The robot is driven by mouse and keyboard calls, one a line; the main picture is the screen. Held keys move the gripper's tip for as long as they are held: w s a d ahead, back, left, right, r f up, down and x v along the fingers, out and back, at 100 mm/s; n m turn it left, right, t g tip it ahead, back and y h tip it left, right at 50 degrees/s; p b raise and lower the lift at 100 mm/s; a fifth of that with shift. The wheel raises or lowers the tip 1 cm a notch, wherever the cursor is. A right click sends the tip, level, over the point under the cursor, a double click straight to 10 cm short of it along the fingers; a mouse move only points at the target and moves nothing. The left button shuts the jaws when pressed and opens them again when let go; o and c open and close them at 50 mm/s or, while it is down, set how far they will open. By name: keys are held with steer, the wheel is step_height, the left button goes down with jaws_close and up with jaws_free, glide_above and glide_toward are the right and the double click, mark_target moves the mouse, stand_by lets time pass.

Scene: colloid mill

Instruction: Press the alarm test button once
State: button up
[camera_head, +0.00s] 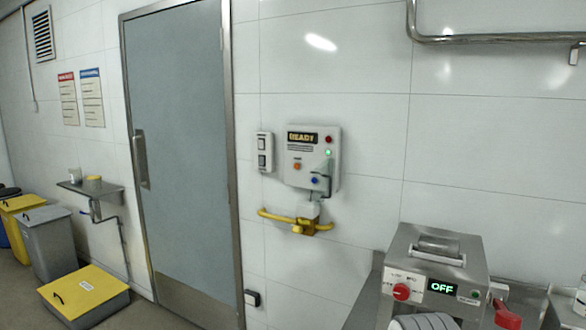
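The labels are too small to read, so I cannot tell which one is the alarm test button. A grey bent lever or cable shows at its lower right.
A grey door (180,150) is shut on the left. A yellow curved bar (275,215) sits below the box. A steel machine (438,262) with an OFF display stands at lower right. Bins (48,240) and a yellow-lidded box (85,290) line the left wall.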

jaws_close()
stand_by(1.4)
